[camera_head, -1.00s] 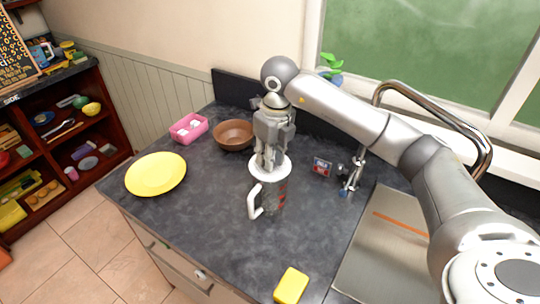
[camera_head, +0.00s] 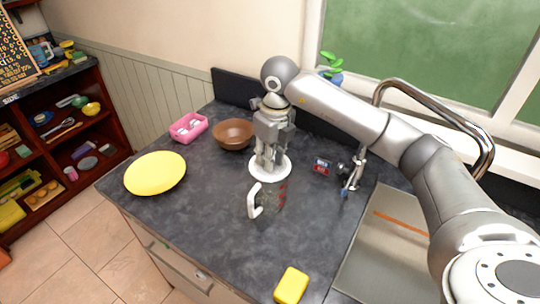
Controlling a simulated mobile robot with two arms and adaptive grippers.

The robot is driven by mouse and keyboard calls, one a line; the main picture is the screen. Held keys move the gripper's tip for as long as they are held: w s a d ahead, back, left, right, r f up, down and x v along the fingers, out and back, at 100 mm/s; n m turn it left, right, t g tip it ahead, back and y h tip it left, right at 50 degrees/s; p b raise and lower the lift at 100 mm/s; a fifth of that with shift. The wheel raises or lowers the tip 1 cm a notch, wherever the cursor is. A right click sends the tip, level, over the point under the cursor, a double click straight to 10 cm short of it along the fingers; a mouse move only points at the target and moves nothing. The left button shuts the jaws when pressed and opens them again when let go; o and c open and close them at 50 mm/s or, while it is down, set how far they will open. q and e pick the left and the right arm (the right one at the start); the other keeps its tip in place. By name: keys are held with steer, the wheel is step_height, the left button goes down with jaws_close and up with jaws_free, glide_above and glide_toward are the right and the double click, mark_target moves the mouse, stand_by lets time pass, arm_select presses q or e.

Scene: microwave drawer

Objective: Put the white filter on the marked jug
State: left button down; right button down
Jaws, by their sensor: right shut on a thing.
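The marked jug (camera_head: 270,204) stands upright on the dark counter, a clear vessel with red marks and a white handle (camera_head: 254,200) on its left side. The white filter (camera_head: 283,172) shows as a round white rim at the top of the jug. I cannot tell from this angle whether it rests on the jug or sits just above it. My right gripper (camera_head: 269,164) points down over the filter, its fingers shut on it. The gripper hides the middle of the filter. My left gripper is not in view.
A brown bowl (camera_head: 233,134) and a pink container (camera_head: 188,127) stand behind to the left. A yellow plate (camera_head: 155,173) is at the left, a yellow sponge (camera_head: 291,286) at the front. A small box (camera_head: 321,167) and the sink (camera_head: 385,245) with its faucet (camera_head: 478,140) are to the right.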

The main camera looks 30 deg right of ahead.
steer(key=shift+f, duration=0.15)
stand_by(0.5)
steer(key=c, duration=1.2)
jaws_free()
steer(key=shift+o, duration=0.2)
steer(key=o, duration=0.4)
steer(key=shift+r+p, duration=1.9)
steer(key=shift+r, duration=1.65)
